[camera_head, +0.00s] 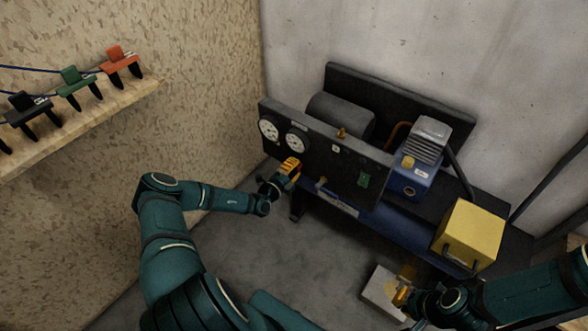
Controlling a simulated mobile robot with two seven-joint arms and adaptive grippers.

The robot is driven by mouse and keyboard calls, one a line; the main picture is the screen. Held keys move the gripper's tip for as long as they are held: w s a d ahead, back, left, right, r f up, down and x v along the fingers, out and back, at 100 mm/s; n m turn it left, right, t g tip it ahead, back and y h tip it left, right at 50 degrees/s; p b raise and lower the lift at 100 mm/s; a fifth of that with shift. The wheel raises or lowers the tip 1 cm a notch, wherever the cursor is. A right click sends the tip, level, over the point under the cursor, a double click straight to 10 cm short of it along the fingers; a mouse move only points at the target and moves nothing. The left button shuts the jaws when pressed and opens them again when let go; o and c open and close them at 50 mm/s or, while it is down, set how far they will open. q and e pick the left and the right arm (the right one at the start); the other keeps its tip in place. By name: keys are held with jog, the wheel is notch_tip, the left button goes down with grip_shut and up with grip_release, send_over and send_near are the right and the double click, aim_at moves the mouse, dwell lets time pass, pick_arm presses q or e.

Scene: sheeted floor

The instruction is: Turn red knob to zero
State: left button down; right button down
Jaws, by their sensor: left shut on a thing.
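A dark control panel (330,146) with two round white gauges, left gauge (268,129) and right gauge (295,142), stands on the front of a machine by the wall. My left gripper (291,168) is at the panel's face, just below the right gauge. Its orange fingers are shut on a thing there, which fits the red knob. The fingers cover the knob, so its angle cannot be read. The gauge needles are too small to read. My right gripper (402,296) is low at the right, away from the panel, and its opening cannot be made out.
A brass fitting (341,133) and a green switch (364,180) are on the panel. A blue pump unit (411,176) and yellow box (468,235) stand to the right. A wall shelf (90,117) holds several coloured clamps at upper left.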

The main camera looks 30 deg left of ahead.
pick_arm(q)
jog(key=shift+a+n+b, duration=0.1)
jog(key=shift+n+b, duration=0.3)
jog(key=shift+n, duration=1.6)
jog(key=shift+r, duration=0.1)
jog(key=c, duration=0.5)
grip_release()
jog(key=s, duration=1.2)
jog(key=shift+a, duration=0.4)
